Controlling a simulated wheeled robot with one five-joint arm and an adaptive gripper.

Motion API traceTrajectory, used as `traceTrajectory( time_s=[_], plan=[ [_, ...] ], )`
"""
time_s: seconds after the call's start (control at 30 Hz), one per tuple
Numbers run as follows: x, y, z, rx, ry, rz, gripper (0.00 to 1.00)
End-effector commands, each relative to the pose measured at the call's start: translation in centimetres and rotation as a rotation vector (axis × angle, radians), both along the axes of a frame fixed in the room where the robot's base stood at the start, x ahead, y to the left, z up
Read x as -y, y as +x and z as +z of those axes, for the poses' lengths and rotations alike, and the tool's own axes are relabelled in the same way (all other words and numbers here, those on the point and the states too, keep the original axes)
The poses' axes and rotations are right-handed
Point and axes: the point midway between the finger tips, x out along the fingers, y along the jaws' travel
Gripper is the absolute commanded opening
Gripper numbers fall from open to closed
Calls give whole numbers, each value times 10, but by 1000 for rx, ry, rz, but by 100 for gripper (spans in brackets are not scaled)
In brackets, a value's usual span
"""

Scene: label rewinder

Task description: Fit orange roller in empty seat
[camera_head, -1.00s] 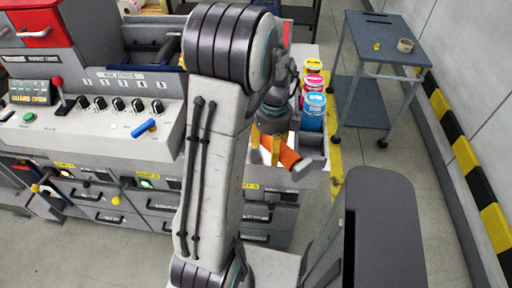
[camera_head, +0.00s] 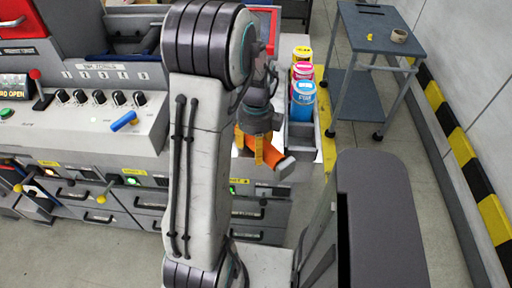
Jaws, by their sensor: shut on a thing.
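The orange roller (camera_head: 265,168), with a pale grey end, is in my gripper (camera_head: 262,150), low beside the right end of the machine's front.
A grey tray (camera_head: 302,148) and pink, blue and yellow tubs (camera_head: 302,100) stand right of the gripper. The machine's control panel (camera_head: 110,105) is at left. A grey-blue cart (camera_head: 375,35) stands back right. Floor is open between cart and machine.

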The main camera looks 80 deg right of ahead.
Motion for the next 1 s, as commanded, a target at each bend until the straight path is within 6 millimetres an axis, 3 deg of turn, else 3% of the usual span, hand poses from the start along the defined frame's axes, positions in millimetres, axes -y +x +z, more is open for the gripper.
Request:
traceTrajectory(
  time_s=[0.23, 0.27, 0.53, 0.83, 1.0],
  plan=[
    [1, 0, -3, 0, -3, 0, 27],
    [0, 0, -3, 0, 0, 0, 66],
    [0, 0, -2, 0, 0, 0, 90],
    [0, 0, -1, 0, 0, 0, 91],
    [2, 0, 12, -1, -6, 0, 91]
  ],
)
